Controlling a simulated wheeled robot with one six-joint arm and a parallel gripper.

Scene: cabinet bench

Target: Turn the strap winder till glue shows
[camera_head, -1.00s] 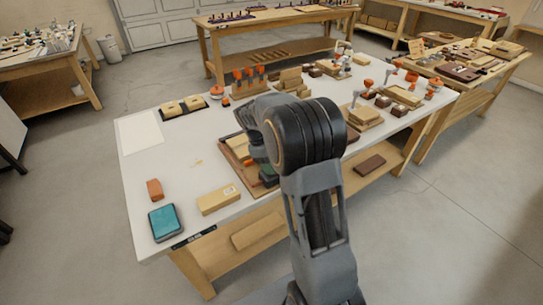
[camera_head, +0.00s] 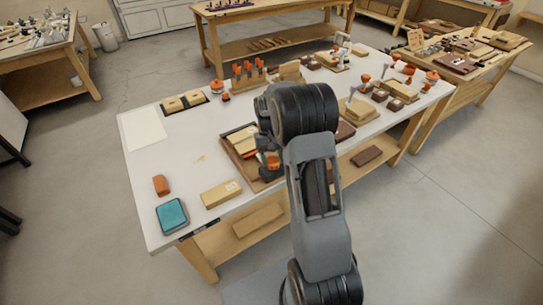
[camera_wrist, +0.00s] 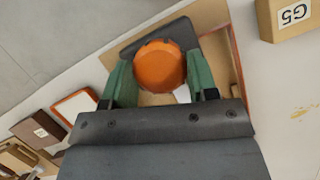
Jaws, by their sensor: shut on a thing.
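The strap winder shows as a round orange knob (camera_wrist: 160,67) in the wrist view, with a dark grey piece beside it. My gripper (camera_wrist: 161,78) has its green fingers on both sides of the knob and is shut on it. The knob also shows as a small orange spot in the head view (camera_head: 272,163), low in the brown tray (camera_head: 232,156) holding wooden pieces. My arm hides part of the tray. A small white patch (camera_wrist: 183,94) shows beside the knob; I cannot tell whether it is glue.
A wooden block marked G5 (camera_wrist: 291,20), a teal-topped box (camera_head: 172,215) and an orange-brown block (camera_head: 161,185) are at the bench's near left. Several orange-handled tools (camera_head: 248,74) stand behind. A white sheet (camera_head: 142,128) lies at the left. Bare bench top lies between these.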

